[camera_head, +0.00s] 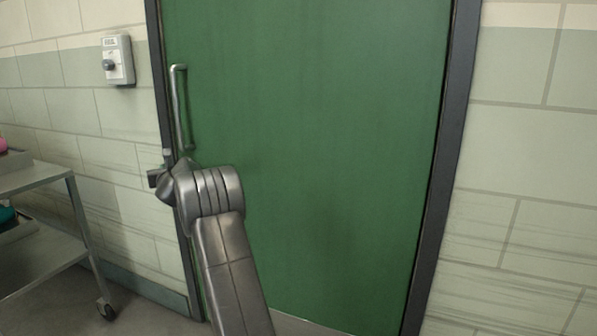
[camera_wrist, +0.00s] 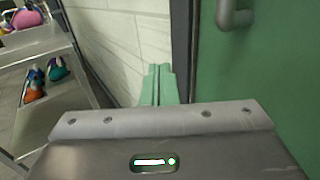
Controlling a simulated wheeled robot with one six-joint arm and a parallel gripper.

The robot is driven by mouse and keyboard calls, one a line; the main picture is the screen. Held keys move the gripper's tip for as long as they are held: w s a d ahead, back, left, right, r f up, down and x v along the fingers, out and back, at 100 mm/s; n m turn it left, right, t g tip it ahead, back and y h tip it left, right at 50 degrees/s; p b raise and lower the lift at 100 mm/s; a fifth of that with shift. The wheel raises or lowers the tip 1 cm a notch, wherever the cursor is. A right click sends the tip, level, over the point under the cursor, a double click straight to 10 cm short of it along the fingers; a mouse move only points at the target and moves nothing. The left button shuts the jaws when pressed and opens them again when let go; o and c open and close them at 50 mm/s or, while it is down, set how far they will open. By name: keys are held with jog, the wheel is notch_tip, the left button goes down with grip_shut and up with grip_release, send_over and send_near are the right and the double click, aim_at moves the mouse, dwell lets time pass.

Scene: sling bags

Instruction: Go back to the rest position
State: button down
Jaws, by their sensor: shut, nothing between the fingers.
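My gripper (camera_wrist: 158,70) shows in the wrist view as two green fingers lying side by side, shut with nothing between them. It points at the pale wall just left of the door frame. In the head view my arm reaches up in front of the door's left edge, and its wrist hides most of the gripper. The green door (camera_head: 320,130) is shut in its dark frame. Its vertical metal handle (camera_head: 180,105) is above my wrist in the head view. The handle's lower end (camera_wrist: 233,14) is at the top right of the wrist view, apart from the fingers.
A metal trolley (camera_head: 35,178) with two shelves stands at the left by the wall. Colourful bags (camera_wrist: 42,80) lie on it, partly cut off. A grey-white switch box (camera_head: 118,60) with a dark knob is on the wall left of the door. The wall on the right is bare.

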jog(key=w+d+p, duration=0.4)
jog(key=w+p, duration=0.5)
dwell(0.5)
jog(key=shift+w, duration=0.1)
